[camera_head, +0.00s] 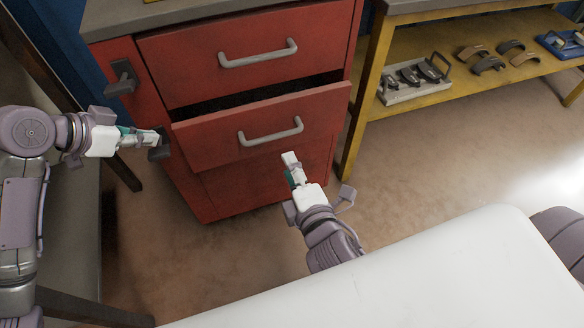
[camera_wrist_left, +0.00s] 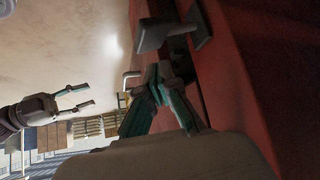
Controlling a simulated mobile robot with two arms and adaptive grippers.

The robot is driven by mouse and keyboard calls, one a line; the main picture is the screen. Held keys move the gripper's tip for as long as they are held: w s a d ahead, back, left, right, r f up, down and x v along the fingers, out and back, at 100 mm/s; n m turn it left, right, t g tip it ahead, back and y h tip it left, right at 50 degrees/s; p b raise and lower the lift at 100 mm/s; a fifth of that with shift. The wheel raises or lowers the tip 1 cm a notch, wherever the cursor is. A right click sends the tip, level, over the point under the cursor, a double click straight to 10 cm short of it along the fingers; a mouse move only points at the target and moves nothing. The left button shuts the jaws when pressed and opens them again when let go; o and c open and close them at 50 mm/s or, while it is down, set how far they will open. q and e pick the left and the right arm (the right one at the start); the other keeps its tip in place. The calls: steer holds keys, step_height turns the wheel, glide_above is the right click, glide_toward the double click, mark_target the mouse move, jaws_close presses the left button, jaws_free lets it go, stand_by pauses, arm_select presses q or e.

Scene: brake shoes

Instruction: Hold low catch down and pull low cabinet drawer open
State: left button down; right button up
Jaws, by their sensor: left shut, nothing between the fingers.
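The red low drawer (camera_head: 215,140) of the cabinet stands partly pulled out, with a dark gap above its front. Its grey bar handle (camera_head: 270,132) is free of any gripper. The dark low catch (camera_head: 161,151) is at the cabinet's left edge, and also shows in the left wrist view (camera_wrist_left: 155,34). My left gripper (camera_head: 154,138) is shut and empty, its tips at the catch; whether they touch it I cannot tell. My right gripper (camera_head: 291,164) is in front of the drawer, below and apart from the handle; its fingers are spread in the left wrist view (camera_wrist_left: 84,98).
The upper drawer (camera_head: 190,65) is shut, with its own handle (camera_head: 258,54) and dark catch (camera_head: 121,78). A yellow shelf (camera_head: 440,85) with a tray (camera_head: 415,85) and brake shoes (camera_head: 490,63) stands at right. Floor in front of the cabinet is clear.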

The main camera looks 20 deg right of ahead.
arm_select(q)
steer(key=shift+w+a+r, duration=0.1)
steer(key=shift+r, duration=2.7)
steer(key=shift+f, duration=0.1)
